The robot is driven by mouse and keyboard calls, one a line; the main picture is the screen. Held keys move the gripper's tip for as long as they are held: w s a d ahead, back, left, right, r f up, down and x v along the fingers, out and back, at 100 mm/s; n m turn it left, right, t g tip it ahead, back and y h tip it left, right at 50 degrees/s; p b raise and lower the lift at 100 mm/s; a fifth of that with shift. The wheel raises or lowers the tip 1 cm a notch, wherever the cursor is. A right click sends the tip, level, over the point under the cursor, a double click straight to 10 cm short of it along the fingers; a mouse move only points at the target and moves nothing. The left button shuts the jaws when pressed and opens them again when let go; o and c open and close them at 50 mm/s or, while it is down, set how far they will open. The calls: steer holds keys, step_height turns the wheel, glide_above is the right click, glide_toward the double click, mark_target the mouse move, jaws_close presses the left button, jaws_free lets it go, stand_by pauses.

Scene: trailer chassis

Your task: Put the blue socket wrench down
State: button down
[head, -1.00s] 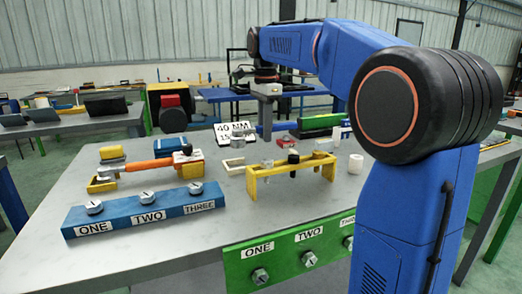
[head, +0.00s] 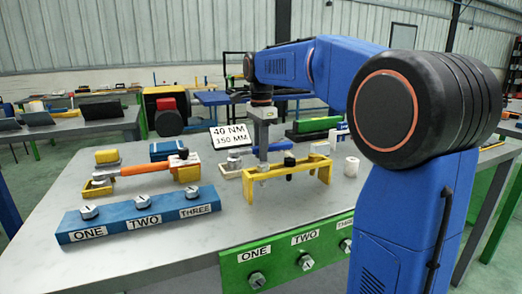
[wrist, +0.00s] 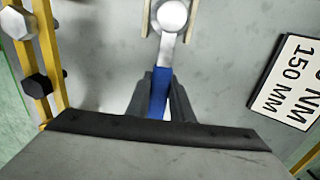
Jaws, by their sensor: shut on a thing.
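My gripper (head: 263,150) is shut on the blue handle of the socket wrench (head: 283,146). In the wrist view the dark fingers (wrist: 162,95) close on both sides of the blue handle (wrist: 160,92). The wrench's round metal head (wrist: 172,16) points away from my gripper, between two pale rails (wrist: 190,22). In the head view these rails belong to a small white holder (head: 229,172). The wrench lies about level, low over the table. I cannot tell whether its head touches the holder.
A yellow rack (head: 288,178) with several hex pieces stands close in front of my gripper. A sign reading 40 NM, 150 MM (head: 230,137) stands behind. An orange-handled wrench (head: 150,168) and a blue block labelled ONE, TWO, THREE (head: 140,218) are on the left.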

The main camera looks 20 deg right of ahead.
steer(key=shift+f, duration=0.4)
steer(key=c, duration=1.6)
jaws_free()
steer(key=shift+o, duration=0.2)
step_height(320, 180, up, 13)
steer(key=shift+r, duration=0.1)
